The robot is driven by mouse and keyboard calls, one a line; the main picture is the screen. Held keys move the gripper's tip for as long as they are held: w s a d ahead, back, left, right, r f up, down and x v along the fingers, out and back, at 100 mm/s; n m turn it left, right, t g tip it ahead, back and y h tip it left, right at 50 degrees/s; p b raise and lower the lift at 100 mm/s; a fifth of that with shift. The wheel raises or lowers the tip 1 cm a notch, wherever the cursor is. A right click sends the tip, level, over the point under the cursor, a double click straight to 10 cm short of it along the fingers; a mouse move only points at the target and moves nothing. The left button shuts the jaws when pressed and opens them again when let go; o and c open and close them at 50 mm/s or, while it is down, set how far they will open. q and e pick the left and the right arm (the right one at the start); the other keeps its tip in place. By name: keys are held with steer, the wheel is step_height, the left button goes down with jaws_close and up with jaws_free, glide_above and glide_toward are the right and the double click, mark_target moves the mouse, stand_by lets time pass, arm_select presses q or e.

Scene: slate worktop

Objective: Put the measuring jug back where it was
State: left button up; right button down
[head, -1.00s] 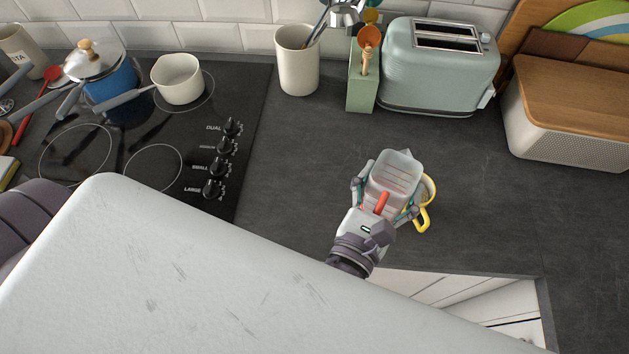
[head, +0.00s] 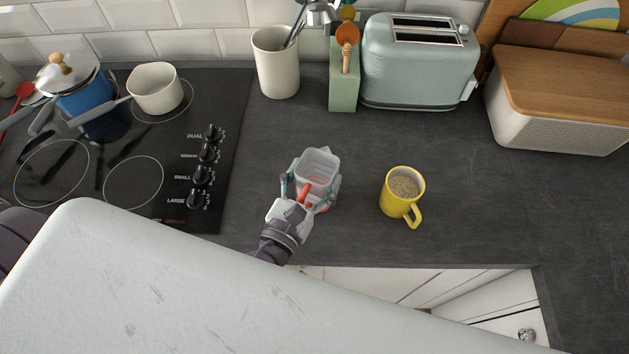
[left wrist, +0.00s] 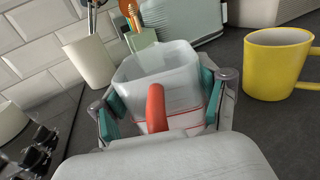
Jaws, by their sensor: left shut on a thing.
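The measuring jug (head: 317,165) is a translucent, squarish vessel with a red handle. My left gripper (head: 308,190) is shut on it, one finger on each side of its body. In the left wrist view the jug (left wrist: 160,75) stands between the teal finger pads of my left gripper (left wrist: 160,110), with the red handle towards the camera. It looks empty and roughly upright. I cannot tell whether its base touches the worktop. My right gripper is in neither view.
A yellow mug (head: 392,196) with brownish contents stands right of the jug. Behind are a cream utensil pot (head: 276,65), a green holder (head: 343,88) and a toaster (head: 415,75). The black hob (head: 150,135) lies left. The worktop (head: 480,190) right of the mug is clear.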

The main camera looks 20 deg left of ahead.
arm_select(q)
steer(key=shift+f, duration=0.7)
steer(key=shift+f+b, duration=0.25)
steer(key=shift+b, duration=0.05)
steer(key=o, duration=1.3)
steer(key=shift+r, duration=0.1)
steer(key=shift+s+r, duration=0.1)
steer(key=shift+r, duration=0.05)
steer(key=s+b, duration=0.1)
steer(key=s, duration=0.2)
steer(key=s+a+b, duration=0.1)
steer(key=s+b, duration=0.1)
steer(key=s, duration=0.2)
steer(key=s+b, duration=0.2)
steer(key=s, duration=0.1)
steer(key=shift+s+a+f, duration=0.15)
steer(key=shift+s+f, duration=0.05)
steer(key=shift+s, duration=0.1)
steer(key=shift+s+r+b, duration=0.25)
steer(key=shift+s+b, duration=0.1)
steer(key=shift+s, duration=0.25)
